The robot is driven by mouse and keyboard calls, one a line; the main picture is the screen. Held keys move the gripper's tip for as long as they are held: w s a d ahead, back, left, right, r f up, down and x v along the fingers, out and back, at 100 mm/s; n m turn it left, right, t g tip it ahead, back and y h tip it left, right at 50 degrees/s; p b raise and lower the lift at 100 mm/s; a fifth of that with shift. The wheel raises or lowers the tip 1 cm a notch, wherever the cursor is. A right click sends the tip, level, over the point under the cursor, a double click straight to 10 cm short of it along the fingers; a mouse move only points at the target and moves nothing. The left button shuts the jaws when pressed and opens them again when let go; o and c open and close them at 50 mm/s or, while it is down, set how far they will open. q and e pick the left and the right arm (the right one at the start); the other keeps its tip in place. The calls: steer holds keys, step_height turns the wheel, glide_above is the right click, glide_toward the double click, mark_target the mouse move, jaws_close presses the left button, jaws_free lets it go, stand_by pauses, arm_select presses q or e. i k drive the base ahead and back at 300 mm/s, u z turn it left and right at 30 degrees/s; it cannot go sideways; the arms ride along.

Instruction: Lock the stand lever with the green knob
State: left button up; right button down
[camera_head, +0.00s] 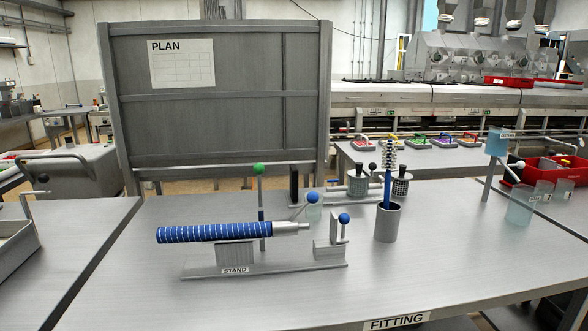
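The stand (300,266) is a long grey base with a STAND label, on the metal table. A green knob (258,169) tops a thin upright lever (262,199) that rises behind the stand's middle. A blue striped cylinder (213,233) with a silver end lies across the stand's block, in front of the lever's lower part. A blue knob (344,218) stands at the stand's right end, and another blue knob (312,197) sits behind the silver end. The lever's foot is partly hidden. Neither of my grippers is in view.
A grey cup (387,223) holding a blue-handled brush stands right of the stand. Two dark mesh pots (358,186) stand behind. Clear glass-like pieces (520,207) are at the right. The table front (250,305) is clear. A PLAN board (215,95) stands behind.

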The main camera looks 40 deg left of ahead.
mark_target(258, 168)
steer(key=k, duration=0.65)
steer(key=u, duration=1.05)
steer(key=i, duration=0.45)
steer(key=u, duration=0.05)
